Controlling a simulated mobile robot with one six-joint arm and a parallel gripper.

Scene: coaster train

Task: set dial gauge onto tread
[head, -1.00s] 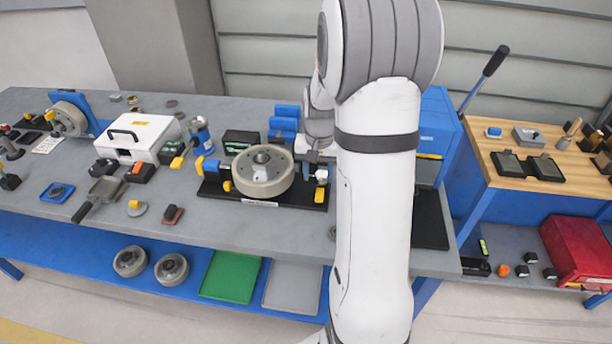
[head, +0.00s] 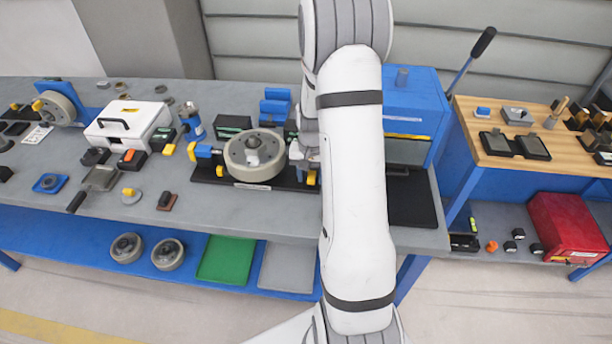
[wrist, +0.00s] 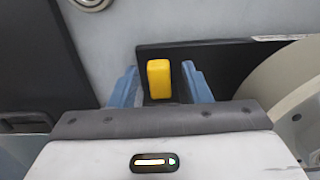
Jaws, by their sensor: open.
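A grey wheel (head: 236,167) lies flat on a black fixture plate (head: 208,178); its outer rim is the tread. A small yellow block (head: 312,178) stands at the plate's right end, apart from the wheel. I cannot tell whether it belongs to the dial gauge, and no dial face is readable. In the wrist view the yellow block (wrist: 159,79) sits between the two blue fingers of my gripper (wrist: 161,84). The fingers are open, with gaps on both sides. The wheel's pale rim (wrist: 290,80) shows to the right. My arm hides part of the fixture's right side in the head view.
A blue-and-yellow clamp piece (head: 207,153) stands left of the wheel. Blue blocks (head: 275,107) and a dark box (head: 232,126) are behind it. A white case (head: 125,125) and small tools occupy the left. The bench front (head: 235,210) is clear.

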